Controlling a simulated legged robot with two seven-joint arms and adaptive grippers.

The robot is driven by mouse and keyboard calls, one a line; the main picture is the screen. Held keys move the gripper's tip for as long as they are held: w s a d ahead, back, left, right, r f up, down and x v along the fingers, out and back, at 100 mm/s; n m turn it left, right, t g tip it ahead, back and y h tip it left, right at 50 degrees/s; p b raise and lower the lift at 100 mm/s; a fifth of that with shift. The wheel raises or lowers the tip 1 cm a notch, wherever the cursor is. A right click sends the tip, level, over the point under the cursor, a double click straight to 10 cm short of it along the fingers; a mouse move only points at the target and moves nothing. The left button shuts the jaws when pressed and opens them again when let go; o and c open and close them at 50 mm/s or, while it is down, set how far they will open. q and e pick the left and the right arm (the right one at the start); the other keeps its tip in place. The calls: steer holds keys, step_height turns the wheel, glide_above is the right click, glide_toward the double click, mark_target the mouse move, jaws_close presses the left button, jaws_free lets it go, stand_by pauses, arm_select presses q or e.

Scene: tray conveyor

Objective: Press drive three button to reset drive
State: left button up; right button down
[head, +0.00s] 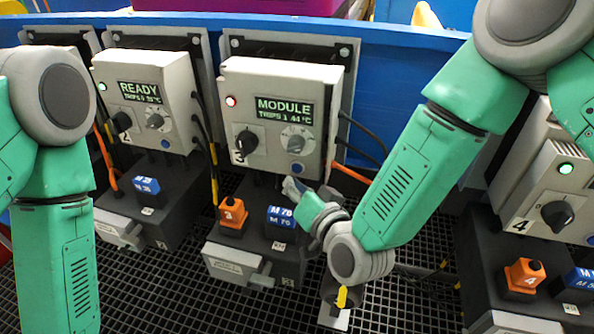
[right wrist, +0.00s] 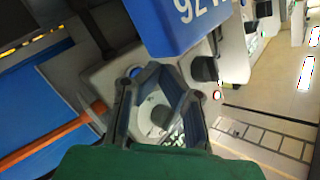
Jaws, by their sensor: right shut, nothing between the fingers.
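The drive three box (head: 256,75) is pale grey. Its screen (head: 286,111) reads MODULE, and a red light (head: 231,101) is lit at its upper left. A blue button (head: 297,169) is low on its front, under the round dial (head: 297,139); the button also shows in the right wrist view (right wrist: 135,72). My right gripper (head: 290,186) is shut and empty, just below the blue button and above the blue block. In the right wrist view its fingertips (right wrist: 162,66) are right of the button; contact cannot be told. My left gripper is out of view.
An orange block (head: 232,214) marked 3 and a blue block (head: 280,217) stand on the dark base below the box. Drive boxes READY (head: 146,100) and four (head: 552,180) flank it. Black cables (head: 362,129) and an orange one hang at its right.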

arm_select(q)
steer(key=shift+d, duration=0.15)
arm_select(e)
steer(key=shift+w+d, duration=0.2)
steer(key=shift+w, duration=0.4)
steer(key=shift+a, duration=0.1)
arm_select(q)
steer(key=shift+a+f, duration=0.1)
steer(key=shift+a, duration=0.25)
arm_select(e)
steer(key=shift+a, duration=0.35)
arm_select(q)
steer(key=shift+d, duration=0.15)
arm_select(e)
steer(key=shift+d, duration=0.3)
steer(key=shift+w+d, duration=0.1)
